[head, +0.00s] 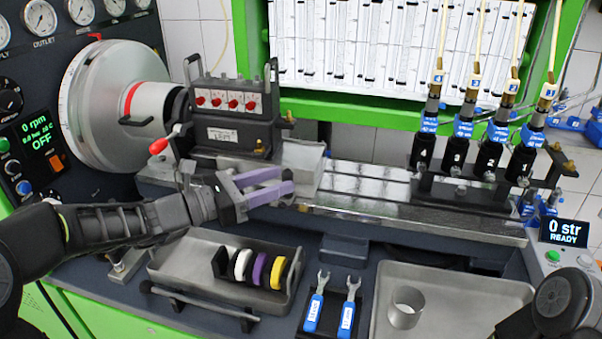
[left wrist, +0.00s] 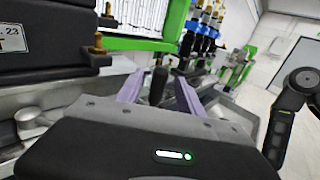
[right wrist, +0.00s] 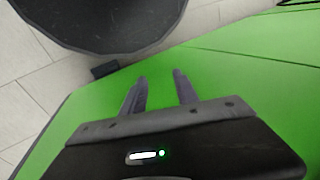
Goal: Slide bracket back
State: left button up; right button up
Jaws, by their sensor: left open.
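A black bracket (head: 460,190) stands on the shiny metal rail at the right, carrying several black injectors with blue connectors (head: 490,155). In the left wrist view the injectors (left wrist: 195,42) stand beyond the gripper. My left gripper (head: 290,183) is open and empty in the head view, above the rail's left part and well left of the bracket. In the left wrist view its purple fingers (left wrist: 158,90) are apart, with a dark upright post (left wrist: 158,86) visible between them; I cannot tell how far beyond it is. My right gripper (right wrist: 160,82) is open and empty.
A black pump block with red knobs (head: 228,105) stands behind my left gripper. In front are a tray of coloured rings (head: 190,262), two blue wrenches (head: 332,302) and a tray with a metal ring (head: 455,300). The rail's middle (head: 365,185) is clear.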

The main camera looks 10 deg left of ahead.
aim_at(300, 173)
pick_arm(q)
jog(key=x, duration=0.6)
jog(key=shift+w+d, duration=0.1)
jog(key=shift+c, duration=0.2)
grip_shut()
jog(key=shift+b, duration=0.3)
dwell(0.8)
